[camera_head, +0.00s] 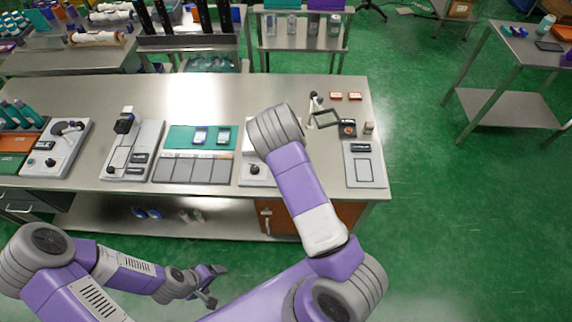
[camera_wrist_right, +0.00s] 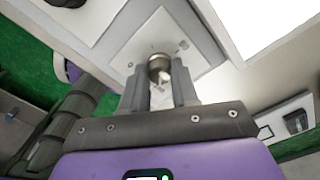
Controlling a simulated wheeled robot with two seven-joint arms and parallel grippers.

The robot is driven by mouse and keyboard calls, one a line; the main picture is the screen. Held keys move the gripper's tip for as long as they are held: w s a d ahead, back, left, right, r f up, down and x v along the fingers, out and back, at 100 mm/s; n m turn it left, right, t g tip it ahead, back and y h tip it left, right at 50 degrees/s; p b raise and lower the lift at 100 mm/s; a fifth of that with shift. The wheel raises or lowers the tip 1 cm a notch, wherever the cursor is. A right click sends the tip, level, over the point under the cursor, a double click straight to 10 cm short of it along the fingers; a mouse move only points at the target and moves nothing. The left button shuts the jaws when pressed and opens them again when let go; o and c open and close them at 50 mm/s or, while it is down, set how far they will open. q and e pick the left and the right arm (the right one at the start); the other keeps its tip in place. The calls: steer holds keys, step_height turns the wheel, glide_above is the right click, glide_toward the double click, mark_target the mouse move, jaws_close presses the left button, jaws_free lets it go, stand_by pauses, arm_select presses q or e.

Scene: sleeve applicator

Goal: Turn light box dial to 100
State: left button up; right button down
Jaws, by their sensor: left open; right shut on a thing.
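In the right wrist view, my right gripper (camera_wrist_right: 161,92) is closed around a small round metallic dial (camera_wrist_right: 159,64). The dial stands on a pale square plate beside a bright white lit panel (camera_wrist_right: 275,18), apparently the light box. The dial's marks and any number are too small to read. In the head view my right arm covers its own gripper. A pale unit with a black knob (camera_head: 255,170) shows partly from behind that arm; I cannot tell whether it is the light box. My left gripper (camera_head: 214,286) is open and empty, low in front of the bench.
The back of the bench is mostly clear.

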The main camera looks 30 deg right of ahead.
steer(key=c, duration=0.9)
jaws_free()
steer(key=shift+o, duration=0.2)
steer(key=shift+r, duration=0.15)
step_height(320, 180, up, 7)
steer(key=shift+r, duration=0.2)
